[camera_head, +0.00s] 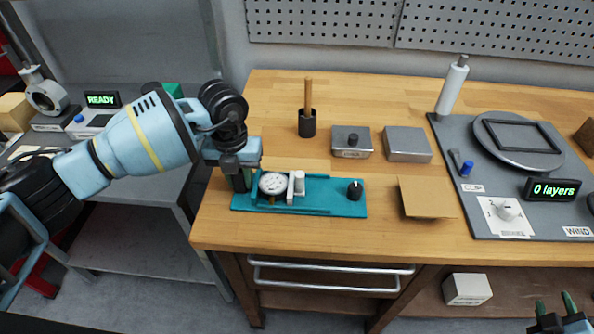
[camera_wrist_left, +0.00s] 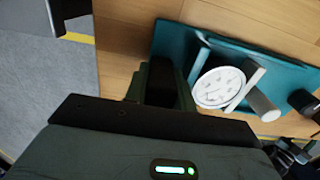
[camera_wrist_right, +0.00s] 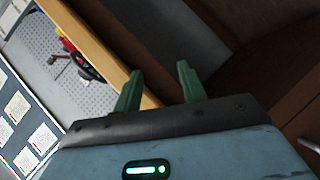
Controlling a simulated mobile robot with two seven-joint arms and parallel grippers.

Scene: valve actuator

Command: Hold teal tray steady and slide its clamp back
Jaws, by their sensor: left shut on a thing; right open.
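The teal tray (camera_head: 335,204) lies on the wooden workbench near its front left. It holds a round white dial part (camera_head: 272,183), a pale upright clamp piece (camera_head: 297,186) beside it, and a black knob (camera_head: 355,190) at its right end. My left gripper (camera_head: 240,180) is at the tray's left end and shut on the tray's edge; in the left wrist view its fingers (camera_wrist_left: 158,85) are at the tray (camera_wrist_left: 180,40), left of the dial (camera_wrist_left: 219,87) and clamp (camera_wrist_left: 262,103). The exact contact is partly hidden. My right gripper (camera_head: 556,308) is open and empty, low in front of the bench.
A grey winding station (camera_head: 460,135) fills the right side. Drawer handles (camera_head: 330,268) stick out below the front edge.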

